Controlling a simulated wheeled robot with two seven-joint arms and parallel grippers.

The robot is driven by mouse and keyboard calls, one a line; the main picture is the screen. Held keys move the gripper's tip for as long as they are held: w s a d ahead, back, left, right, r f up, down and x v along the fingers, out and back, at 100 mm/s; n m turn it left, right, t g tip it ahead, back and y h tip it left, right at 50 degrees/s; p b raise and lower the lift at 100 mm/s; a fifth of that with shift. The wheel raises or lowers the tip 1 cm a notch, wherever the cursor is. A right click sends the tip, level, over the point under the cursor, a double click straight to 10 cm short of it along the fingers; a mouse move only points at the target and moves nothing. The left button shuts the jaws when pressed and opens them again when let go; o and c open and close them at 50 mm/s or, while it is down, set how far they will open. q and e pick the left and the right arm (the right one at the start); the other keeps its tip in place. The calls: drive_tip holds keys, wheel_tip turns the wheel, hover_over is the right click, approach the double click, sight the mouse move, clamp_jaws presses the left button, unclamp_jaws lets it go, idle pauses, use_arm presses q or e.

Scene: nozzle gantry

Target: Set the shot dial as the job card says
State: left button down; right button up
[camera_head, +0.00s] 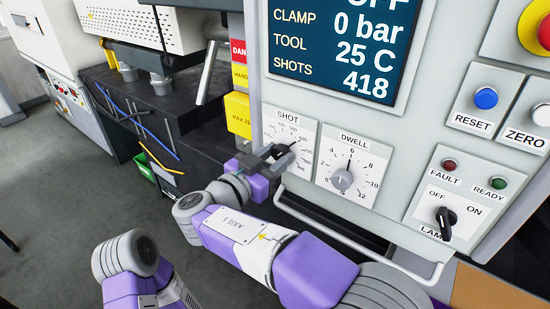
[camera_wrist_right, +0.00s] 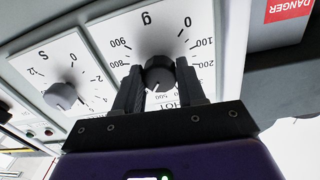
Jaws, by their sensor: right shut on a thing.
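The shot dial (camera_head: 283,127) is a white plate with a round scale on the grey control panel. Its scale also shows, upside down, in the right wrist view (camera_wrist_right: 150,35), marked 0, 100, 200, 800 and 900, with 500 partly visible at the bottom. My right gripper (camera_head: 285,152) is shut on the dark shot knob (camera_wrist_right: 159,73), one finger on each side. A light mark on the knob points towards the scale's 500 side; the exact value is unclear. My left gripper is out of view. I see no readable job card.
The dwell dial (camera_head: 342,178) sits just right of the shot dial. A screen (camera_head: 335,45) above reads SHOTS 418. A lamp switch (camera_head: 446,216), blue reset button (camera_head: 486,98) and zero button (camera_head: 541,115) are farther right. A rail (camera_head: 350,240) runs below the dials.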

drive_tip(key=shift+f+n+b, duration=0.15)
drive_tip(key=shift+n+b, duration=0.55)
drive_tip(key=shift+n, duration=0.4)
drive_tip(key=n+b, duration=0.1)
drive_tip(key=n, duration=0.1)
drive_tip(key=shift+n, duration=0.4)
drive_tip(key=n, duration=0.2)
drive_tip(key=shift+n, duration=0.4)
drive_tip(key=n, duration=0.3)
drive_tip(key=shift+n, duration=0.3)
drive_tip(key=n, duration=0.3)
drive_tip(key=shift+d+p, duration=0.1)
drive_tip(key=shift+p, duration=0.2)
drive_tip(key=n, duration=0.1)
drive_tip(key=n+p, duration=0.1)
drive_tip(key=shift+r+n+t, duration=0.2)
drive_tip(key=shift+n+t, duration=0.1)
drive_tip(key=shift+n, duration=0.1)
drive_tip(key=n+p, duration=0.2)
drive_tip(key=n, duration=0.1)
drive_tip(key=shift+n, duration=0.3)
drive_tip(key=shift+n+p, duration=1.05)
drive_tip(key=shift+n, duration=0.45)
